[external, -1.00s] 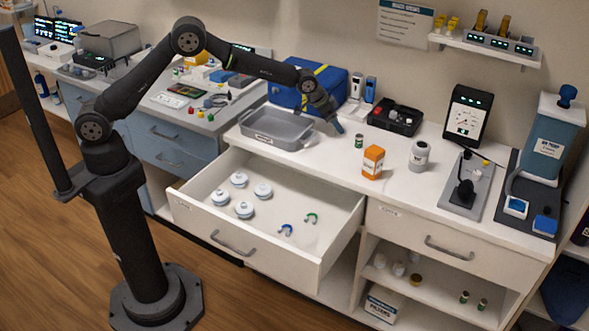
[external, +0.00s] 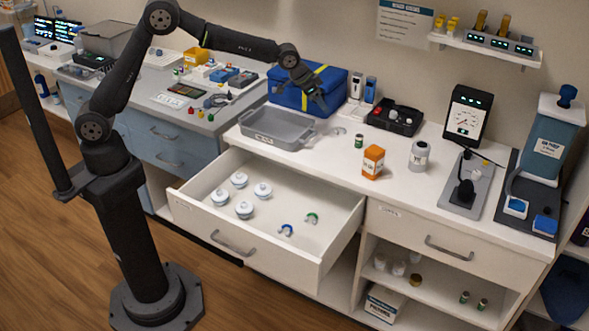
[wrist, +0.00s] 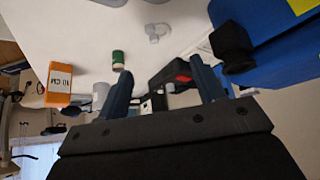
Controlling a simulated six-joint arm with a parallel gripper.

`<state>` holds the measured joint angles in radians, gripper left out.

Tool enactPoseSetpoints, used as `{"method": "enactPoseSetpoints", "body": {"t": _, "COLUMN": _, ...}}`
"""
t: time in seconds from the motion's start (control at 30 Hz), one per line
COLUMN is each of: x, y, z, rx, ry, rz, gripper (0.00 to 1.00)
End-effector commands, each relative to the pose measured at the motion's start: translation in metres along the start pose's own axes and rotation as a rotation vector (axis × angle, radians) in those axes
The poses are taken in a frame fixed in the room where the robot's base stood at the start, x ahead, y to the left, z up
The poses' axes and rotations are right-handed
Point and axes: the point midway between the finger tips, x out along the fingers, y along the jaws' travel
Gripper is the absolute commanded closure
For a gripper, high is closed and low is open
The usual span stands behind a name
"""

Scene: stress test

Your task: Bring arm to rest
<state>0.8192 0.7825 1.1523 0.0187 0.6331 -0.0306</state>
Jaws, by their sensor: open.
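My gripper (external: 318,101) hangs in the air over the white counter, in front of the blue bag (external: 305,88) with the yellow strap. In the wrist view its two fingers (wrist: 160,88) are apart, with nothing held between them. My arm is raised and reaches out from its dark column across the counter. A small clear item (external: 337,131) lies on the counter below the gripper; it also shows in the wrist view (wrist: 157,32).
A grey tray (external: 272,143) sits left of the gripper. An open drawer (external: 335,238) juts out below, holding several white lidded pots.

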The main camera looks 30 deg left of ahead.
Motion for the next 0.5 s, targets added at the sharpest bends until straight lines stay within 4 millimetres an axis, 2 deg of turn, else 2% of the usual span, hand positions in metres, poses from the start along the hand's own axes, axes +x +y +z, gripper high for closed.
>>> {"method": "enactPoseSetpoints", "body": {"t": 0.27, "x": 0.007, "y": 0.000, "z": 0.000, "rx": 0.000, "ry": 0.000, "rz": 0.000, "gripper": 0.38}}
{"method": "enactPoseSetpoints", "body": {"t": 0.5, "x": 0.041, "y": 0.000, "z": 0.000, "rx": 0.000, "ry": -0.002, "rz": 0.000, "gripper": 0.38}}
